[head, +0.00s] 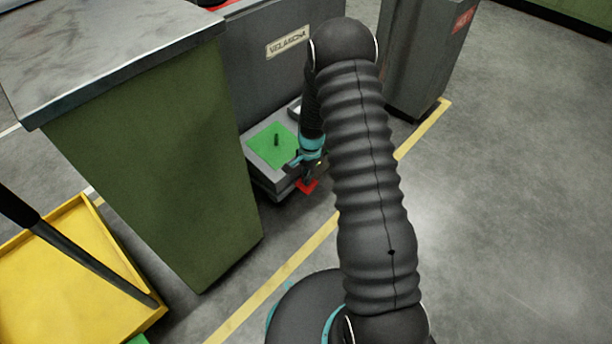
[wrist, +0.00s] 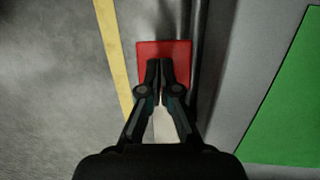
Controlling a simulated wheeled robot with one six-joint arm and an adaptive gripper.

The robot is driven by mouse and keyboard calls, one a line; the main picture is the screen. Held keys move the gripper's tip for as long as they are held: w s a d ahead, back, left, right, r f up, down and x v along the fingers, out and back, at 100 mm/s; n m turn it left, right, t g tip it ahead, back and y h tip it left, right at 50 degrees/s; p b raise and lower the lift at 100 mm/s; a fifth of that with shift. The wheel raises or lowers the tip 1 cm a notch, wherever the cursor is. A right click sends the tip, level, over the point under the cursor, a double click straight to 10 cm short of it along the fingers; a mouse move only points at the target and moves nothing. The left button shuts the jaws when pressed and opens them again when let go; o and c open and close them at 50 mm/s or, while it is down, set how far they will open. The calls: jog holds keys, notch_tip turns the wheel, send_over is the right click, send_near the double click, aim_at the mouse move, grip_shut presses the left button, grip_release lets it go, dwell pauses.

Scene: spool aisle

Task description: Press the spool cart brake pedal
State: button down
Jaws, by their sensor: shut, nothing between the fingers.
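The red brake pedal (head: 307,186) sits low at the front edge of the grey spool cart (head: 262,177). In the wrist view the pedal (wrist: 176,50) is a red square plate, partly hidden behind my fingertips. My gripper (wrist: 160,68) is shut and empty, its fingertips over the lower middle of the pedal. In the head view my gripper (head: 306,177) points down at the pedal. I cannot tell whether the fingertips touch it. The cart top carries a green pad (head: 268,149) with a short dark peg (head: 276,140).
A green cabinet (head: 150,160) with a grey top stands left of the cart. A yellow tray (head: 70,285) is at the lower left. A dark grey unit (head: 420,50) stands behind to the right. A yellow floor line (head: 270,285) runs past the cart. Open floor lies right.

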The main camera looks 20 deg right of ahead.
jog(key=shift+s+a+f, duration=0.1)
jog(key=shift+a+f, duration=0.1)
jog(key=shift+f, duration=0.4)
jog(key=shift+a+f+b, duration=0.1)
jog(key=shift+f+b, duration=0.05)
jog(key=shift+b, duration=0.15)
jog(key=shift+s, duration=0.1)
notch_tip(320, 180, up, 14)
jog(key=s+a+p, duration=0.1)
jog(key=a+p, duration=0.1)
jog(key=p, duration=0.1)
jog(key=shift+s+a+p, duration=0.25)
jog(key=shift+a+p, duration=0.05)
jog(key=shift+a, duration=0.1)
jog(key=shift+n, duration=0.3)
